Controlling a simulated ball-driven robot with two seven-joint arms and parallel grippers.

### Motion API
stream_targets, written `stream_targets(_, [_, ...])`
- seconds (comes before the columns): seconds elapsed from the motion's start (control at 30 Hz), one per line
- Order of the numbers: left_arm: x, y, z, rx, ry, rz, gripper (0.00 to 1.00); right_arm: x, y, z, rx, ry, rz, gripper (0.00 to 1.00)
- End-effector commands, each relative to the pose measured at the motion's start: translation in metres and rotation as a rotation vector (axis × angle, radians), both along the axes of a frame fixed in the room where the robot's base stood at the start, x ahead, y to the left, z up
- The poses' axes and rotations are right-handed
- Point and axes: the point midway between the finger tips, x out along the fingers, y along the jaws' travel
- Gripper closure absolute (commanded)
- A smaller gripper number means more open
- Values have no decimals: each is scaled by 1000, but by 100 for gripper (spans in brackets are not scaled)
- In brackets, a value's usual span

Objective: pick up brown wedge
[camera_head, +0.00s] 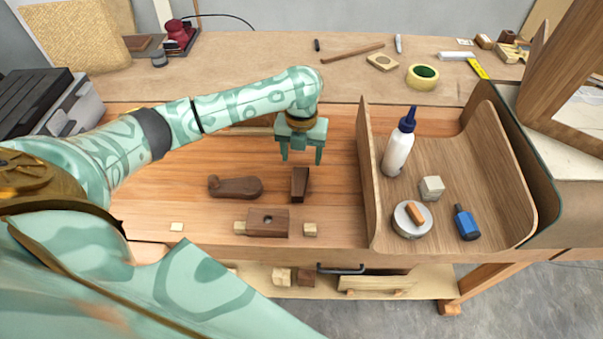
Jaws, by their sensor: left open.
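A small dark brown block that looks like the wedge (300,185) stands on the wooden workbench (150,205), left of the curved wooden tray. My left gripper (302,158) is open with its fingers pointing down. In the picture it is just above and behind the wedge, with nothing seen between its fingers. Its exact height over the bench is hard to tell. My right gripper is out of view.
A dark curved wooden piece (236,187) lies left of the wedge.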

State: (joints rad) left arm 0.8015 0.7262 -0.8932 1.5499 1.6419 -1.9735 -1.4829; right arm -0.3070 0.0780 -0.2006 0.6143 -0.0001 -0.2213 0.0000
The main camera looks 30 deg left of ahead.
Motion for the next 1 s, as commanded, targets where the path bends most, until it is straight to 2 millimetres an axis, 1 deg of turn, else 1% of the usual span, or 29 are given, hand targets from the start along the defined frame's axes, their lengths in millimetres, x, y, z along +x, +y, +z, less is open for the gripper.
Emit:
stream_targets(0.03, [0,0,-7,-1,0,1,38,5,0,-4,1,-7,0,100])
stream_targets(0.17, [0,0,-12,-2,-1,1,38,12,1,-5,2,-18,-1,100])
stream_targets(0.27, [-3,-1,-22,0,1,0,38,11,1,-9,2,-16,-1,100])
stream_targets(0.4, [-9,-3,-47,-2,2,0,38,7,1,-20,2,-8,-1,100])
stream_targets(0.5, [-8,-2,-61,0,0,1,38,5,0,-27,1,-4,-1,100])
stream_targets(0.57, [-7,-2,-64,-1,-1,0,38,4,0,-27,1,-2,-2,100])
stream_targets(0.73, [-7,-2,-61,-1,-4,-1,38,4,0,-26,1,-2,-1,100])
stream_targets(0.77, [-7,-2,-61,0,-3,-1,43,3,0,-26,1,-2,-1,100])
stream_targets(0.8, [-7,-2,-61,0,-3,-1,54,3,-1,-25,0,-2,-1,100])
stream_targets(0.87, [-7,-2,-61,0,-3,-1,71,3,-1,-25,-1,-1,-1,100])
stream_targets(0.9, [-7,-2,-61,0,-3,0,82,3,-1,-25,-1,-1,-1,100])
stream_targets(0.93, [-7,-2,-61,0,-3,0,87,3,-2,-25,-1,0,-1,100])
stream_targets(1.0, [-7,-2,-61,0,-3,0,87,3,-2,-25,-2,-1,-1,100])
